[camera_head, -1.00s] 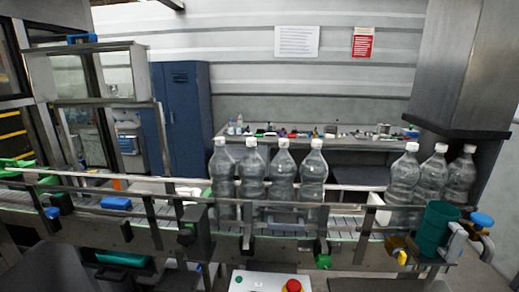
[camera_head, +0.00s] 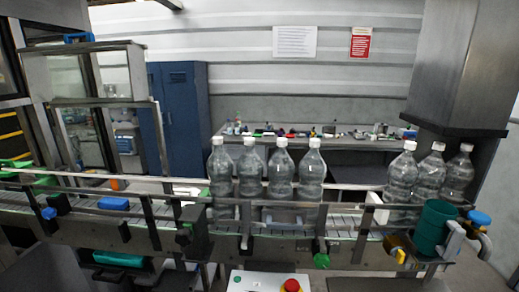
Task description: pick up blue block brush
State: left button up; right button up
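A blue block-shaped thing (camera_head: 113,203), which looks like the blue block brush, lies at the left part of the bottle conveyor (camera_head: 340,222), behind its front rail. It is small in the view and I cannot make out bristles. Another blue object (camera_head: 78,38) sits on top of the glass-sided cabinet at the upper left. Neither of my grippers shows in the view, and nothing is seen touching the blue block.
Several clear bottles (camera_head: 280,175) stand on the conveyor in two groups. A teal cup (camera_head: 434,228) is at the right end. A control box with a red button (camera_head: 291,285) is at the bottom middle. A cluttered bench (camera_head: 345,140) and blue locker (camera_head: 181,110) stand behind.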

aim_at(115, 203)
jog(key=u, duration=1.25)
